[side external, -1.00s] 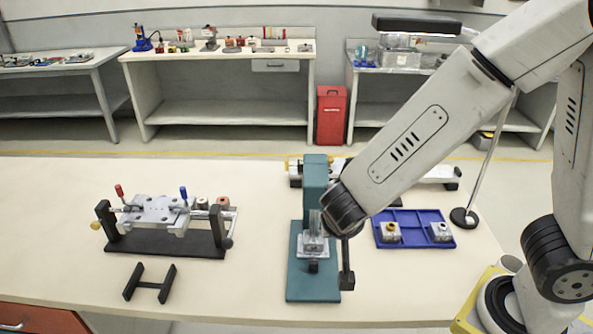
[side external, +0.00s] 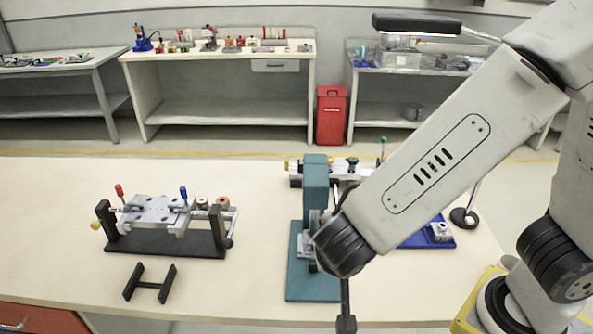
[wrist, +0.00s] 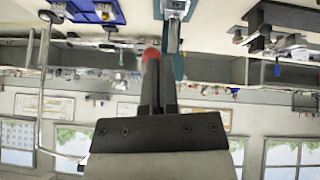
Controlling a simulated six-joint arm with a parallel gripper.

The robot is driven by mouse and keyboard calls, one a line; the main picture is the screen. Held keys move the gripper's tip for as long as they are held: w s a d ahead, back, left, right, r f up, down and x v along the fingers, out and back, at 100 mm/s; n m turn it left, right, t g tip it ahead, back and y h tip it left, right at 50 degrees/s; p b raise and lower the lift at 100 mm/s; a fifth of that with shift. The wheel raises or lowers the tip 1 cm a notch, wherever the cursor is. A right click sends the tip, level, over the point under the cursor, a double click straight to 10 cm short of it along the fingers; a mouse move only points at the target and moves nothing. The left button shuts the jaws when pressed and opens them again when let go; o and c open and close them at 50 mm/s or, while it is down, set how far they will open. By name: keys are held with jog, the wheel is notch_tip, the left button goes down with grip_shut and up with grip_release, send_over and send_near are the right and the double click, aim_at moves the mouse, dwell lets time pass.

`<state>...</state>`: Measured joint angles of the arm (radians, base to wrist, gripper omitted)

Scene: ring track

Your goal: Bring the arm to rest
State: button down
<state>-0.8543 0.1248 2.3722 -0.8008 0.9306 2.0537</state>
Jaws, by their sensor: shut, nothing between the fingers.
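My wrist (side external: 343,246) is in front of the teal press (side external: 316,182) in the side view and covers part of it. My fingers are hidden there. In the wrist view my gripper (wrist: 156,75) shows as two dark fingers close together, shut with nothing held. They point towards the press (wrist: 178,67), which stands beyond them. I see no clear contact between the fingers and the press. A red shape (wrist: 152,53) shows at the fingertips; I cannot tell what it is.
A clamp fixture (side external: 165,240) with red and blue handles stands at left, a black H-shaped stand (side external: 150,283) before it. A blue tray (side external: 412,240) with a metal block (side external: 440,231) is partly behind my arm. A rail assembly (side external: 295,175) lies behind the press.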

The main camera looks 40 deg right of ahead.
jog(key=shift+s+a+f, duration=0.15)
jog(key=shift+s+a, duration=0.65)
jog(key=shift+a, duration=0.1)
jog(key=shift+d, duration=0.1)
jog(key=w+d+f+n+g+y, duration=0.1)
jog(key=d+n+y, duration=0.1)
jog(key=d, duration=0.6)
jog(key=w+d+f+n+g+y, duration=0.1)
jog(key=w+d+f+n+y, duration=0.1)
jog(key=d+n, duration=0.3)
jog(key=shift+w+d+f+y, duration=0.25)
jog(key=shift+d+y, duration=0.55)
jog(key=shift+d, duration=0.8)
